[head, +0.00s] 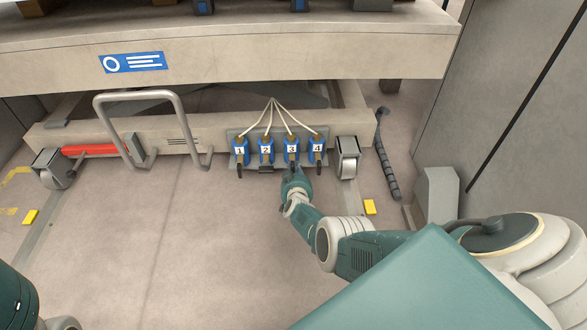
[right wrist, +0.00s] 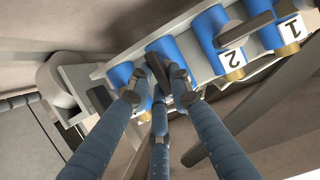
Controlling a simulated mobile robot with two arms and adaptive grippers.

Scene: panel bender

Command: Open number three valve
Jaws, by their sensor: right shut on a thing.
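Four blue valves with number plates sit in a row on a grey bracket under the machine. Valve three (head: 292,147) is third from the left in the head view. My right gripper (head: 293,171) is in front of it and covers its lower part. In the right wrist view, my right gripper (right wrist: 155,90) has its fingers closed around the dark lever (right wrist: 157,69) of valve three, whose blue body (right wrist: 166,48) is just behind. The number plate of valve three is hidden in that view. My left gripper is not in view.
Valve two (head: 265,148) and valve four (head: 318,146) stand close on either side; valve one (head: 239,149) is at the left end. White hoses (head: 272,108) rise from the valves. A grey castor (head: 347,155) is on the right. A bent grey handle (head: 150,96) stands left. Open floor lies in front.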

